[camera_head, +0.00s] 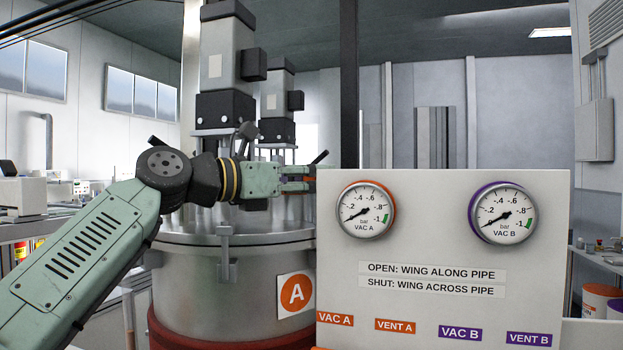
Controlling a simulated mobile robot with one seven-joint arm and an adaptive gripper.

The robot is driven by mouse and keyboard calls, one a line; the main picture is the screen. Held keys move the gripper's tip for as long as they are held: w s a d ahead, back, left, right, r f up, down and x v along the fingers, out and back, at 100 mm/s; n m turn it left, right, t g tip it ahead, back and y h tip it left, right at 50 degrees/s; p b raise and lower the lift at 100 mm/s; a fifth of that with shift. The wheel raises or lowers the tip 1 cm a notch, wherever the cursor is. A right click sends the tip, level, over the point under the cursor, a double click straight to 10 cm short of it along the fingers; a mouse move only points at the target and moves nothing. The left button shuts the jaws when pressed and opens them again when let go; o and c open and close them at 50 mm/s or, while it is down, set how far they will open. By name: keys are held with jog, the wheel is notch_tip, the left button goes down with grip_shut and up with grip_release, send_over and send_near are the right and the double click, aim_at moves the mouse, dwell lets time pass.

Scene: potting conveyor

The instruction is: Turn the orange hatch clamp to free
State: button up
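My arm reaches in from the lower left, and my gripper (305,179) points right over the lid of the steel vessel (200,285) marked with an orange letter A sign (295,293). A small orange patch shows at the fingers; I cannot tell whether it is the hatch clamp or part of the gripper. A short dark handle end (320,157) shows just above the fingertips. The clamp is not clearly visible, and its turn position cannot be read. The fingers are small and partly overlapped, so I cannot tell whether they are open or shut.
A pale panel (440,240) stands at front right, beside the fingertips in the picture. It carries gauges VAC A (366,210) and VAC B (503,214), both with needles toward the lower left, and valve labels. Tall motor units (228,65) rise behind my arm.

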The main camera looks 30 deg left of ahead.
jog(key=shift+m+g+h, duration=0.5)
jog(key=shift+m+h, duration=0.2)
jog(key=shift+h, duration=0.3)
jog(key=o, duration=0.9)
jog(key=v, duration=1.2)
jog(key=shift+a, duration=0.1)
